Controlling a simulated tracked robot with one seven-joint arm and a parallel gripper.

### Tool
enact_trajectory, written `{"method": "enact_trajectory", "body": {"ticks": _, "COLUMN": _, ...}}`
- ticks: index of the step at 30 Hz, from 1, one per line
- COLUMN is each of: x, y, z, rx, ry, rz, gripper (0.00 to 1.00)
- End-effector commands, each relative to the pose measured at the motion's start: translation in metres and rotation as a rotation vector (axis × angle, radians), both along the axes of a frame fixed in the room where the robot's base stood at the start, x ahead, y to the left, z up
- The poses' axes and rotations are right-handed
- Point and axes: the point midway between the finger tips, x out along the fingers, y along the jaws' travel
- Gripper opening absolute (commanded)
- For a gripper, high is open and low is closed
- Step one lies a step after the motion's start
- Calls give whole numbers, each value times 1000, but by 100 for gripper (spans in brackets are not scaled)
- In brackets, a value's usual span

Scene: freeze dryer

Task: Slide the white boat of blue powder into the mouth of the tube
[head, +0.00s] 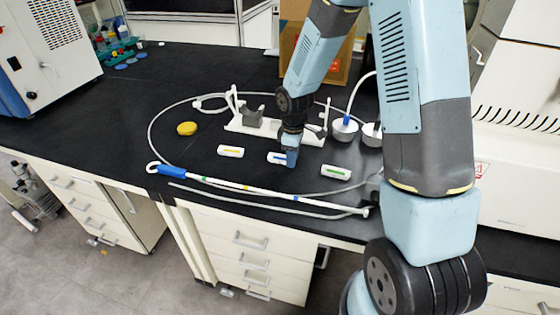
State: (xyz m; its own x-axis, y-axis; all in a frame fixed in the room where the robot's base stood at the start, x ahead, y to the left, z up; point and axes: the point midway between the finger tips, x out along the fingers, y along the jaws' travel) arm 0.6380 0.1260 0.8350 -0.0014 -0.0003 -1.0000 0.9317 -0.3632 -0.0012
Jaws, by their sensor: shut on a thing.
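The white boat of blue powder (273,157) lies on the black bench top in the middle. A strip of blue shows on it. My gripper (289,161) is down at its right end and shut on it. The fingertips are small here and partly hidden by the gripper body. A white stand (240,127) with upright ends and a grey cradle (253,116) stands just behind. I cannot clearly make out the tube or its mouth.
A boat of yellow powder (230,151) lies to the left and a boat of green powder (336,172) to the right. A white rod with a blue grip (171,171) lies in front. A yellow lump (187,128), looped grey hose and metal fittings (344,130) surround the stand.

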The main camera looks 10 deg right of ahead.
Motion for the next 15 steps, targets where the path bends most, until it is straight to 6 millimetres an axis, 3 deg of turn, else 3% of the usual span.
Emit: {"method": "enact_trajectory", "body": {"ticks": 15, "x": 1, "y": 0, "z": 40, "rx": 1, "ry": -4, "rz": 0, "gripper": 14}}
